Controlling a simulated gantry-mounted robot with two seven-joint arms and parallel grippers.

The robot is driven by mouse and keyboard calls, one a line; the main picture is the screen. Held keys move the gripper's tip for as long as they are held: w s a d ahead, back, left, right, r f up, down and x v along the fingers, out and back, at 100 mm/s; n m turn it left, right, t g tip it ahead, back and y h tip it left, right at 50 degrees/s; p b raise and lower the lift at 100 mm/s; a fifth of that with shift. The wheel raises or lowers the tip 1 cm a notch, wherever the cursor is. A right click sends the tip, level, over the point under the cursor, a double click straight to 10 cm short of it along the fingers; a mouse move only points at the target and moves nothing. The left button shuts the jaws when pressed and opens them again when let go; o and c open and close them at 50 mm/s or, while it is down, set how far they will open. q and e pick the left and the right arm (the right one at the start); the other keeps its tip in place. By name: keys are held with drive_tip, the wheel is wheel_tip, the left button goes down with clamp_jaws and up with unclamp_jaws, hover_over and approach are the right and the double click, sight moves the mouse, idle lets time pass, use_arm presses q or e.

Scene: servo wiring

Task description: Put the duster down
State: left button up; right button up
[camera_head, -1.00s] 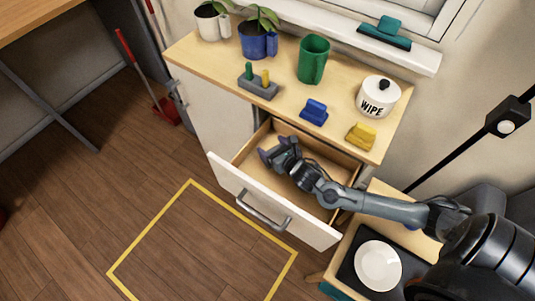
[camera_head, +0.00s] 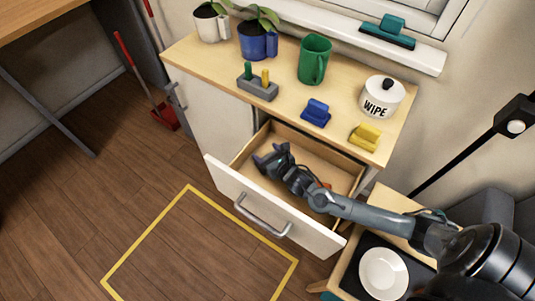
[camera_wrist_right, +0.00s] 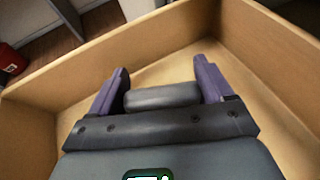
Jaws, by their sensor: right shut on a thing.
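My right gripper (camera_head: 271,155) is inside the open drawer (camera_head: 271,209) of the cabinet, over its left part in the head view. In the right wrist view, its purple fingers (camera_wrist_right: 161,76) stand apart with a dark grey rounded piece, taken as the duster (camera_wrist_right: 162,97), between them. Only this part of the duster shows; the rest is hidden by the gripper. The drawer's wooden floor and walls surround the fingers in the wrist view. I cannot tell whether the duster touches the drawer floor. My left gripper is not in view.
A small orange-red thing (camera_head: 325,185) lies in the drawer, partly behind my arm. A plate (camera_head: 383,272) lies at the lower right.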

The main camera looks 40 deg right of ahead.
drive_tip(key=o, duration=1)
drive_tip(key=shift+f, duration=0.15)
drive_tip(key=shift+c, duration=0.2)
drive_tip(key=shift+r, duration=0.2)
drive_tip(key=shift+s+r, duration=0.2)
drive_tip(key=shift+s, duration=0.1)
drive_tip(key=p+v, duration=0.3)
drive_tip(key=v, duration=0.2)
drive_tip(key=shift+s, duration=0.4)
drive_tip(key=shift+s+a+r, duration=0.15)
drive_tip(key=shift+s+r, duration=0.1)
drive_tip(key=shift+s, duration=0.25)
